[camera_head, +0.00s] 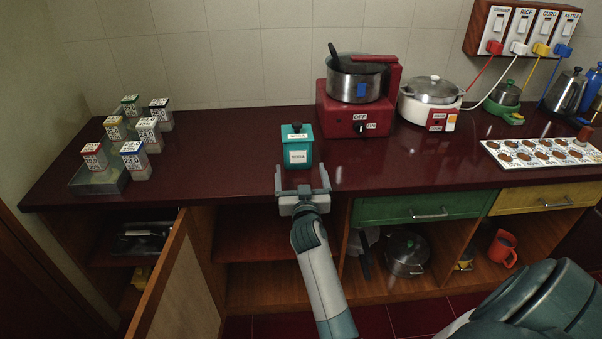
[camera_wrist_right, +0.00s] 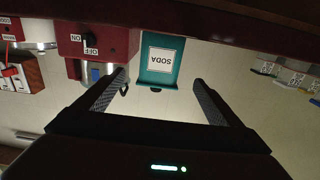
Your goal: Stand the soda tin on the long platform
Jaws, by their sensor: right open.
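The soda tin (camera_head: 299,145) is a teal box with a dark knob and a white SODA label, upright on the dark red counter (camera_head: 230,165) near its front edge. In the wrist view the tin (camera_wrist_right: 174,80) appears upside down, between and beyond the fingertips. My right gripper (camera_head: 303,180) is open and empty at the counter's front edge, just in front of the tin, with a finger to each side. The wrist view shows the gripper's fingers (camera_wrist_right: 160,80) spread wide. I cannot tell for sure which surface is the long platform. My left gripper is not in view.
Labelled jars (camera_head: 132,147) stand at the left. A red stove (camera_head: 355,113) with a steel pot is behind right of the tin, beside a white cooker (camera_head: 430,105). A white tray (camera_head: 540,153) lies at right. A cupboard door (camera_head: 180,275) hangs open. Counter left of the tin is clear.

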